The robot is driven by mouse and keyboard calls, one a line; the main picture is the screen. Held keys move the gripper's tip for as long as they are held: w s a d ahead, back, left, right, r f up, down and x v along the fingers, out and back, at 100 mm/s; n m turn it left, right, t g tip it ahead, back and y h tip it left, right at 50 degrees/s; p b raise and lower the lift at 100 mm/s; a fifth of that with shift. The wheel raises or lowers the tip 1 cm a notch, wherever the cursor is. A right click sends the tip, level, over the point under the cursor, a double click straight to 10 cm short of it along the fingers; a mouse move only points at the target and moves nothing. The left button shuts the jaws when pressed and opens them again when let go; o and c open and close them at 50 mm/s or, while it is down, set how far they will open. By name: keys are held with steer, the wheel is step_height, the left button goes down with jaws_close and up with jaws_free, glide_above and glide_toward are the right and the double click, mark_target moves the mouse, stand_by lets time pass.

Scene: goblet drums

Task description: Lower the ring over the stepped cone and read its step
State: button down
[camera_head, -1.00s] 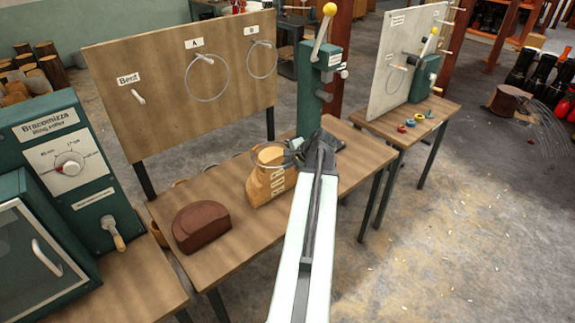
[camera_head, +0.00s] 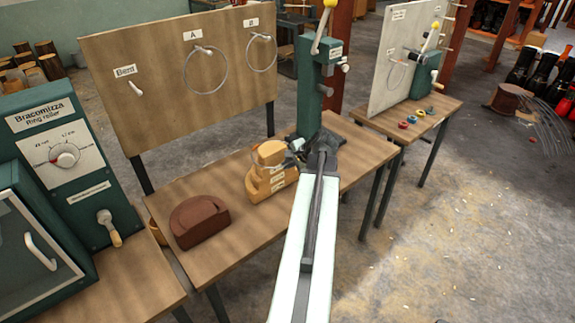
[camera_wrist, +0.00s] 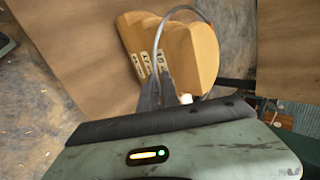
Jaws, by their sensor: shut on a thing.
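The stepped cone (camera_head: 268,183) is a tan wooden block with labelled steps, standing on the middle bench. In the wrist view the cone (camera_wrist: 180,50) shows its steps and white labels from close above. My gripper (camera_head: 308,150) is just right of the cone's upper part. In the wrist view my gripper (camera_wrist: 157,92) is shut on a thin grey ring (camera_wrist: 212,35). The ring's visible arc crosses the cone's upper and right side. I cannot tell whether it encircles the cone or hangs above it. The step labels are too small to read.
A brown block (camera_head: 199,221) lies left of the cone. A green lever press (camera_head: 321,85) stands behind my gripper. Rings hang on the board (camera_head: 150,105) at A and B. The green ring roller (camera_head: 50,165) is at left. Bare bench top lies in front of the cone.

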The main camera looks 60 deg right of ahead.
steer(key=shift+f, duration=0.1)
steer(key=shift+f+b, duration=1.45)
steer(key=shift+b, duration=0.1)
steer(key=shift+f+t+b, duration=0.3)
steer(key=shift+f+b, duration=1.2)
steer(key=shift+b, duration=0.35)
steer(key=shift+f, duration=0.1)
steer(key=shift+f+b, duration=0.85)
steer(key=shift+b, duration=0.15)
steer(key=c, duration=1.6)
jaws_free()
steer(key=o, duration=0.6)
steer(key=shift+c, duration=0.2)
